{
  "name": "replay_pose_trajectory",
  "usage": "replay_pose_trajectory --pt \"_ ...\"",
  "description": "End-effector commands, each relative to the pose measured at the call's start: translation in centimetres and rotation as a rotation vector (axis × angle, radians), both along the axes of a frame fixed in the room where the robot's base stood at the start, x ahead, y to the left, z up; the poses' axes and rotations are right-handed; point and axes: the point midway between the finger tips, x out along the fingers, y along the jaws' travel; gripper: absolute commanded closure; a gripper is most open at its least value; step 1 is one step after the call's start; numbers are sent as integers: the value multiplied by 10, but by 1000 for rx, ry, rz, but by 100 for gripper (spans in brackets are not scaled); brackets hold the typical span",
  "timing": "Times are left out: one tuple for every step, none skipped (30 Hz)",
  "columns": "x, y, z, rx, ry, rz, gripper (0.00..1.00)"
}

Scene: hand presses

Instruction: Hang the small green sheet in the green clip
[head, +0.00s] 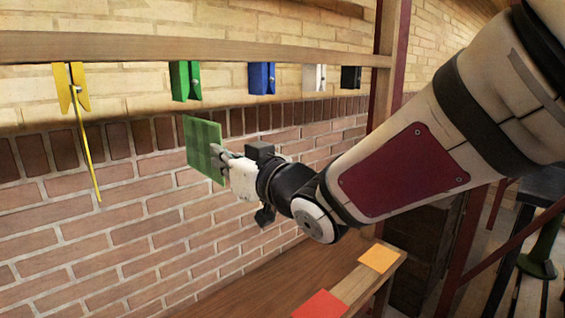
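The small green sheet (201,134), with a checked pattern, is held upright in the air in front of the brick wall. My gripper (222,158) is at the sheet's right side, with its fingers at the sheet's edge, and appears shut on it. The green clip (180,82) hangs from the wooden rail, above and slightly left of the sheet. A gap shows between the clip and the top of the sheet in this view. No sheet shows in the green clip. The far finger is partly hidden.
On the rail (200,49) hang a yellow clip (66,88) holding a thin yellow sheet (88,150), a blue clip (262,78), a white clip (314,77) and a black clip (350,77). A bench (260,279) below bears an orange sheet (378,257) and a red sheet (320,305).

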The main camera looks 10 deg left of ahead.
Motion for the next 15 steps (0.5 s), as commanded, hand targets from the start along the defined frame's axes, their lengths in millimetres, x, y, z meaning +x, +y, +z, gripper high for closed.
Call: replay_pose_trajectory --pt "3 4 0 0 0 2 100" --pt "5 6 0 0 0 2 100" --pt "8 9 0 1 -1 2 100" --pt "9 11 1 1 -1 1 100" --pt "11 13 1 1 -1 1 100" --pt "13 16 1 0 0 1 100" --pt "15 18 1 0 0 1 100" --pt "17 20 1 0 0 1 100" --pt "16 20 6 1 -2 0 100" --pt "16 19 10 1 -2 0 100" --pt "15 19 12 1 -2 0 100" --pt "15 19 16 1 -2 0 100" --pt "15 19 18 1 -2 0 100" --pt "15 19 20 1 -2 0 100" --pt "15 19 22 1 -2 0 100"
